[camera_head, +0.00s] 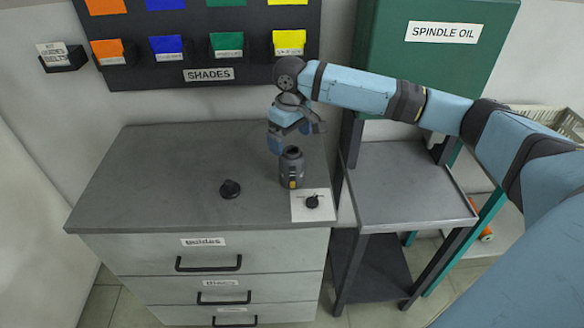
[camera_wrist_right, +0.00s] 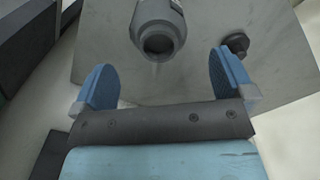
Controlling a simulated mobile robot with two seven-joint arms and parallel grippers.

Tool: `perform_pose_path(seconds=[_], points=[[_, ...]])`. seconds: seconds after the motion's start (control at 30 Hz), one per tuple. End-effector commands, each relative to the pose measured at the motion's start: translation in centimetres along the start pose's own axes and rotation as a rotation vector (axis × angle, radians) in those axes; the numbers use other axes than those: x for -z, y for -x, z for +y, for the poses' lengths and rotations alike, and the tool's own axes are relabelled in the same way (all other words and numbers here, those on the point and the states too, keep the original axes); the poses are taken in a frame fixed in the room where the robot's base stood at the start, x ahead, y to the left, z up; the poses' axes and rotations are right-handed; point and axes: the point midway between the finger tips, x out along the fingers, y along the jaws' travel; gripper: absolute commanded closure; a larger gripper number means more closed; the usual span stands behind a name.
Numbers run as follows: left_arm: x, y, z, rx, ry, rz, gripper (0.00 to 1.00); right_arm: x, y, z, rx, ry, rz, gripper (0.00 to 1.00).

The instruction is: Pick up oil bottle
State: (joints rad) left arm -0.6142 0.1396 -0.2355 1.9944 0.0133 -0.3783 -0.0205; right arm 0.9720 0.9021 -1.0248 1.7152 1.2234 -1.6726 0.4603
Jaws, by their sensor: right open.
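The oil bottle seems to be the dark grey bottle (camera_head: 291,170) with a small yellow mark, standing upright on the grey cabinet top (camera_head: 150,175). My right gripper (camera_head: 295,135) is just above and behind it, with its blue fingers apart. In the right wrist view the bottle's round grey end (camera_wrist_right: 158,38) lies ahead of the open fingers (camera_wrist_right: 163,78), roughly centred between them, with nothing held. My left gripper is in neither view.
A black knob-like part (camera_head: 230,189) lies left of the bottle. Another dark part (camera_head: 312,201) sits on a white card (camera_head: 300,216) at the front. A metal shelf stand (camera_head: 400,180) is right of the cabinet, below a green SPINDLE OIL panel (camera_head: 420,75). The SHADES board (camera_head: 260,76) is behind.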

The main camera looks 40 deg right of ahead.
Motion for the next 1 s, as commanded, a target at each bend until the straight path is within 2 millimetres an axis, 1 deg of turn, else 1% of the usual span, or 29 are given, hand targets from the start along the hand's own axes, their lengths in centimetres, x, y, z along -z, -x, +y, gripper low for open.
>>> perform_pose_path(seconds=[0.03,0.23,0.4,0.53,0.63,0.83,0.87,0.9,0.97,1.0], points=[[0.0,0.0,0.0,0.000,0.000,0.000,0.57,0.0,-0.6,0.0,0.000,0.000,-0.002,0.00],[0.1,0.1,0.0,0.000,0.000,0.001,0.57,-0.1,-1.9,0.0,0.000,0.000,-0.002,0.00],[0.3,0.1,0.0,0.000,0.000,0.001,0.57,-0.4,-4.5,0.2,-0.001,0.000,-0.002,0.00],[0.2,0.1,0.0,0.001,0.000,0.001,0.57,-0.4,-6.0,0.1,0.000,0.000,-0.001,0.00],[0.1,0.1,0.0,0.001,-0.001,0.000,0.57,-0.4,-6.5,0.1,0.000,0.001,0.001,0.00],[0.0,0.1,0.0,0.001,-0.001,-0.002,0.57,-0.4,-6.5,0.1,0.000,0.001,0.001,0.00],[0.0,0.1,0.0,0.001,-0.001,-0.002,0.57,-0.4,-6.5,0.1,0.000,0.001,0.001,0.07],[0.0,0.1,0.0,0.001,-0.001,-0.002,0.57,-0.4,-6.5,0.1,0.000,0.001,0.001,0.16],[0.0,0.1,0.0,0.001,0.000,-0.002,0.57,-0.4,-6.5,0.1,0.000,0.001,0.001,0.30],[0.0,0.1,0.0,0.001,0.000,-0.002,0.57,-0.4,-6.5,0.1,0.000,0.001,0.001,0.39]])
